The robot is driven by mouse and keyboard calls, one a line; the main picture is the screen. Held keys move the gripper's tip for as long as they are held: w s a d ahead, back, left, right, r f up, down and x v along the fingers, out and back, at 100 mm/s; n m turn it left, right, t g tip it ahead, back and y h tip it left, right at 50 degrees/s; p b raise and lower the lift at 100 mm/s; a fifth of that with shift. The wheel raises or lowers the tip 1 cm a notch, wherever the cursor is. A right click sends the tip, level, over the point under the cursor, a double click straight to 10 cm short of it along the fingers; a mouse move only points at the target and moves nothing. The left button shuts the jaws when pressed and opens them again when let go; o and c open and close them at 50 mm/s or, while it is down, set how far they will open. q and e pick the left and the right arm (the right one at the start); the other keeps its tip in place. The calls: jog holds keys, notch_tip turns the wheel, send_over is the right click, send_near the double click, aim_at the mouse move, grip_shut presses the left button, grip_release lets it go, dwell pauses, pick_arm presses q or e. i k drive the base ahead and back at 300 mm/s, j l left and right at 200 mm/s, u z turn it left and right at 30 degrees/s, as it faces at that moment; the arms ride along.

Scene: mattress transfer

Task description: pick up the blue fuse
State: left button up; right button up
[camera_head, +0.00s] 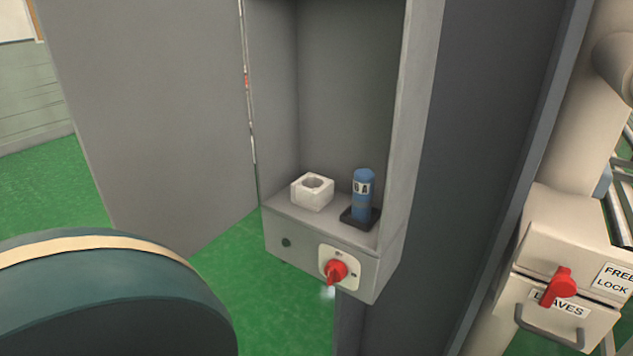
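The blue fuse (363,197) is a blue cylinder with a white label marked in black, the visible part reading "6 A". It stands upright in a dark square base (372,218) on the right side of the open grey cabinet's shelf (335,222). A white block with a round hole (312,191) sits to its left, apart from it, and the hole looks empty. Neither of my grippers shows in this view.
The cabinet door (160,110) stands open on the left. Below the shelf is a red rotary knob (336,272) on a white plate. A dark post (490,150) stands right of the cabinet. A beige machine (560,260) with a red handle (560,287) is at the right. Green floor (240,260) shows below.

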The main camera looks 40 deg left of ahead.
aim_at(363, 179)
jog(key=u, duration=1.2)
